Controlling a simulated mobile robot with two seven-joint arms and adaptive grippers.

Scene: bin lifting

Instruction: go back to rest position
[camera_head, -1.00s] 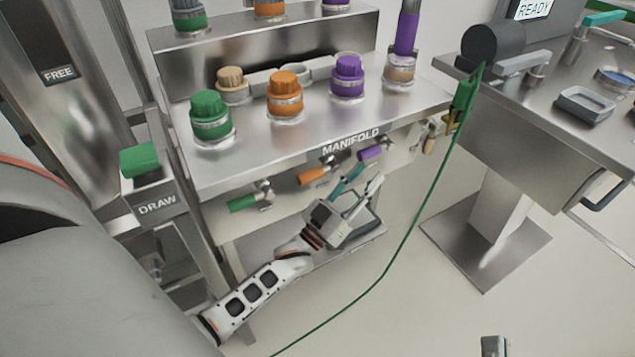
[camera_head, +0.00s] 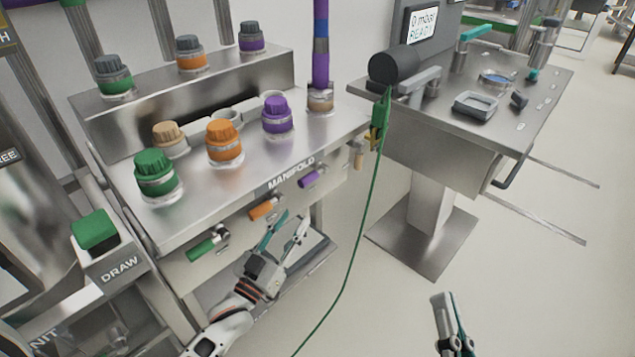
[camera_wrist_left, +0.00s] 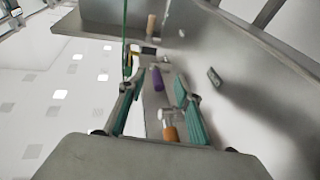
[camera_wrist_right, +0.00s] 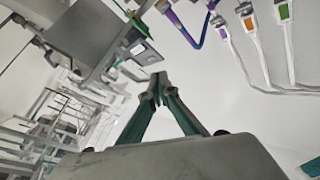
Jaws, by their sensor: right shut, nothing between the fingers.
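My left gripper (camera_head: 295,220) is in front of the manifold bench (camera_head: 232,205), below its labelled front edge. Its fingers are spread, with nothing between them, and they also stand apart in the left wrist view (camera_wrist_left: 162,80). The orange-handled valve (camera_head: 265,208) and purple-handled valve (camera_head: 312,178) are close by, above and beyond it. My right gripper (camera_head: 446,298) is at the lower right of the head view, over open floor. Its fingertips meet in the right wrist view (camera_wrist_right: 158,80), with nothing held.
A green cable (camera_head: 356,235) hangs from a green connector (camera_head: 381,118) and runs down between my grippers. A steel table (camera_head: 540,110) with a READY screen stands at the right on a pedestal. Floor near my right gripper is clear.

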